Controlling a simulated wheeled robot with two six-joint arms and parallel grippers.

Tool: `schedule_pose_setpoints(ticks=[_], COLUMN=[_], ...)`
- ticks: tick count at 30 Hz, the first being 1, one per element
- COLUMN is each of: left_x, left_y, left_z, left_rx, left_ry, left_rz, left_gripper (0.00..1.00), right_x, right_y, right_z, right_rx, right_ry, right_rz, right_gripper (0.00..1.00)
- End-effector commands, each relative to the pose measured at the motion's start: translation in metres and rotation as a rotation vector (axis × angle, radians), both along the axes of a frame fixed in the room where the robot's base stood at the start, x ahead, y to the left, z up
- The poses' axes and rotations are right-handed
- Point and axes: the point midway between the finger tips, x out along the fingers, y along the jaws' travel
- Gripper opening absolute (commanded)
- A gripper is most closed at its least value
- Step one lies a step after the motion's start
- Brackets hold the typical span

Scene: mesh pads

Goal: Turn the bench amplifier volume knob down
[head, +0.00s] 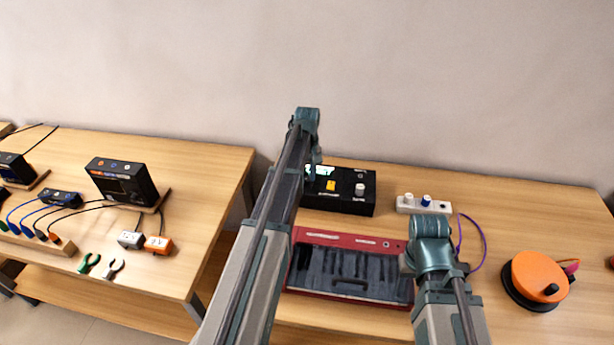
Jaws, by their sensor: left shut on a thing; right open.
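The bench amplifier, a black box (338,205), sits at the back left of the right-hand table. It has a lit display, a yellow patch and a white knob (360,188) on its right part. My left arm reaches over its left end. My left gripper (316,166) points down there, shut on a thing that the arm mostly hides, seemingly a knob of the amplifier. It is left of the white knob and apart from it. My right gripper (407,264) is open and mostly hidden by its wrist, over the right end of a red tool tray.
The red tray (318,237) with a dark inside lies in front of the amplifier. A white strip with knobs (408,204) stands right of it, with a purple cable (484,245). An orange reel (538,276) is at the far right. Another table (205,165) with instruments stands left, across a gap.

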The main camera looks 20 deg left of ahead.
Motion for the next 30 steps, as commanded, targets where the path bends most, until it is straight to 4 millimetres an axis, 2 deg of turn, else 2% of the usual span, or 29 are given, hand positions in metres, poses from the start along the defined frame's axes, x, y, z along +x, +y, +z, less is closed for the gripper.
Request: schedule_pose_setpoints(ticks=[13, 14, 18, 19, 30], left_x=[0.0001, 0.0001, 0.0, 0.0, 0.0], left_y=[0.0, 0.0, 0.0, 0.0, 0.0], left_z=[0.0, 0.0, 0.0, 0.0, 0.0022], left_rx=[0.0, 0.0, 0.0, 0.0, 0.0], left_ry=[0.0, 0.0, 0.0, 0.0, 0.0], left_rz=[0.009, 0.009, 0.009, 0.009, 0.008], left_gripper=[0.0, 0.36, 0.61, 0.64, 0.64], right_x=[0.0, 0.0, 0.0, 0.0, 0.0], right_y=[0.0, 0.0, 0.0, 0.0, 0.0], right_z=[0.0, 0.0, 0.0, 0.0, 0.0022], right_rx=[0.0, 0.0, 0.0, 0.0, 0.0], right_ry=[0.0, 0.0, 0.0, 0.0, 0.0], right_rz=[0.0, 0.0, 0.0, 0.0, 0.0], right_gripper=[0.5, 0.5, 0.5, 0.5, 0.5])
